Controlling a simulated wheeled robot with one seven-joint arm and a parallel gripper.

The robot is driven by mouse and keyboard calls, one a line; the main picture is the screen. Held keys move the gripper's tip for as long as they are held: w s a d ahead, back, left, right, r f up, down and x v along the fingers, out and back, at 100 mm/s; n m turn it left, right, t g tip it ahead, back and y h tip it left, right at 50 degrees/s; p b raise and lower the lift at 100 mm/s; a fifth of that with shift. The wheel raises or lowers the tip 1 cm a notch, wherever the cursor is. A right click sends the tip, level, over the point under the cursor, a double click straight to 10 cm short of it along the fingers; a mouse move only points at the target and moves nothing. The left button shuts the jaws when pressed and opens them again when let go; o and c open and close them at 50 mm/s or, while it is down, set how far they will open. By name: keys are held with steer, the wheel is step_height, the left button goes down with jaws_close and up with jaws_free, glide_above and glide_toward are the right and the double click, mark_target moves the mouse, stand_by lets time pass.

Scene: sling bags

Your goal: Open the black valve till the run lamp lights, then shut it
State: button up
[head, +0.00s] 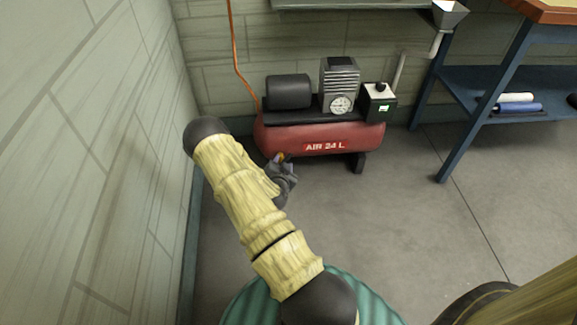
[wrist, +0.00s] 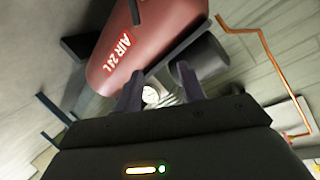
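The red compressor tank (head: 350,137), marked AIR 24 L, stands against the back wall. My gripper (head: 281,165) is low in front of the tank's left part. In the wrist view, the fingers of my gripper (wrist: 158,80) are apart with nothing held between them; the red tank (wrist: 155,40) and the round gauge (wrist: 150,95) show beyond. A small orange piece (head: 280,156) shows at the fingertips; I cannot tell what it is. No black valve can be made out clearly; it may be hidden by my gripper.
A black motor (head: 289,91) and a finned pump (head: 339,80) sit on the tank. An orange pipe (head: 234,45) runs down the wall to its left end. A blue workbench (head: 470,100) stands at the right. The grey floor (head: 400,210) in front is clear.

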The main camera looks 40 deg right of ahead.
mark_target(289, 157)
steer(key=s+d+f+t+b, duration=0.1)
steer(key=s+f+t+b, duration=0.1)
steer(key=f, duration=0.4)
steer(key=s+d+f+n+t+b, duration=0.1)
steer(key=f+t+b, duration=0.2)
steer(key=f, duration=0.3)
steer(key=shift+s+f+n+y+b, duration=0.3)
steer(key=shift+s+f+b, duration=0.1)
steer(key=shift+b, duration=0.3)
steer(key=shift+w+d, duration=0.1)
steer(key=b+x, duration=0.9)
steer(key=x, duration=0.7)
steer(key=shift+w+d, duration=0.1)
steer(key=shift+w, duration=0.05)
steer(key=shift+w+d+r+b, duration=0.2)
steer(key=shift+w+d+b, duration=0.05)
steer(key=shift+w+b, duration=0.1)
